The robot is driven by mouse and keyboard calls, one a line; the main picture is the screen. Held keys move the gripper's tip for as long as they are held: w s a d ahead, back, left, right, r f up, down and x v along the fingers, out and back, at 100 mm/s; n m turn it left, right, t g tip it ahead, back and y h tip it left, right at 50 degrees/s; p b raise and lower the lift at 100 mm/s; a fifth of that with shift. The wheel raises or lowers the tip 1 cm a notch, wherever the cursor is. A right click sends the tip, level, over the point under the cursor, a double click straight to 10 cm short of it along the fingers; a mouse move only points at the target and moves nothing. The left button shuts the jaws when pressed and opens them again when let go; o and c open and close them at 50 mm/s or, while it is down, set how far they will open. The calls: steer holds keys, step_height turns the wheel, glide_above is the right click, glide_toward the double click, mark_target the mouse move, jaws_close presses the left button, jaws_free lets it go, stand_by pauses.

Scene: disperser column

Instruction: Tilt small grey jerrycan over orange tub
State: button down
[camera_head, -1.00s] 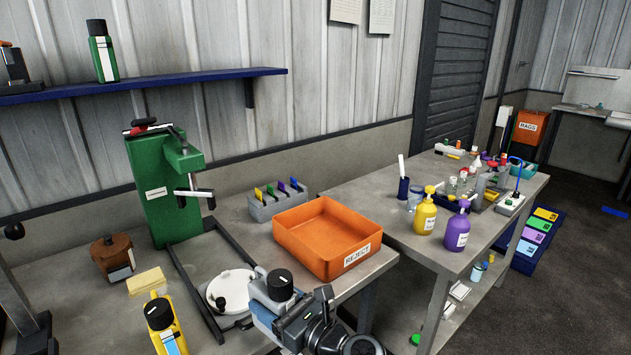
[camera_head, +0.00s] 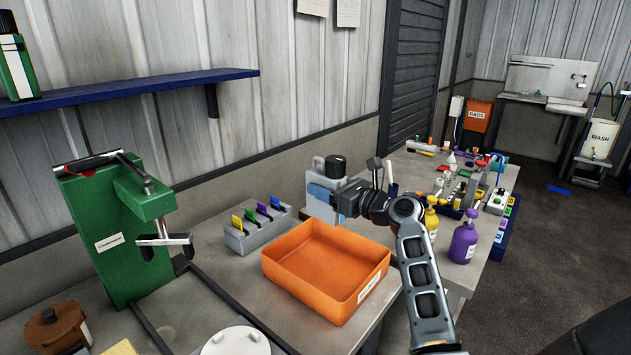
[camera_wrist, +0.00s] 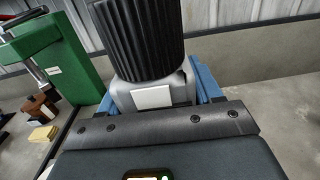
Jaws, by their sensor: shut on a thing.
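In the wrist view, the jerrycan's grey shoulder (camera_wrist: 152,94) and ribbed black cap fill the middle. Blue finger parts show on both sides of it. The tub stands on the grey bench and its inside looks empty. It does not show in the wrist view.
A green press (camera_head: 118,232) stands left of the tub. A grey holder (camera_head: 256,230) with coloured cards is behind the tub. Yellow and purple pump bottles (camera_head: 463,243) stand on the right table. A white round lid (camera_head: 236,342) is in front.

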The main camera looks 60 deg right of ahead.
mark_target(326, 208)
steer(key=f+n, duration=0.1)
steer(key=n, duration=0.1)
steer(key=shift+f+n, duration=0.15)
steer(key=shift+n, duration=0.15)
steer(key=shift+f+n+b, duration=0.4)
steer(key=shift+f+b, duration=0.1)
steer(key=shift+b, duration=0.1)
steer(key=shift+f+n+b, duration=0.25)
steer(key=shift+n+b, duration=0.25)
steer(key=n+b, duration=0.1)
steer(key=b, duration=0.2)
steer(key=f+n+b, duration=0.1)
steer(key=b, duration=0.2)
steer(key=shift+a+f+n, duration=0.1)
steer(key=shift+f+n, duration=0.2)
steer(key=shift+n, duration=0.1)
steer(key=n+b, duration=0.1)
steer(key=f+n+b, duration=0.1)
steer(key=n+b, duration=0.2)
steer(key=b, duration=0.1)
steer(key=shift+a+f+n, duration=0.1)
steer(key=shift+f+n, duration=0.15)
steer(key=shift+n, duration=0.15)
steer(key=shift+w+f+n+y+b, duration=0.1)
steer(key=shift+n+y+b, duration=0.05)
steer(key=shift+n+b, duration=0.5)
steer(key=shift+f+n+y+b, duration=0.1)
steer(key=shift+n+y+b, duration=0.05)
steer(key=shift+n+b, duration=0.45)
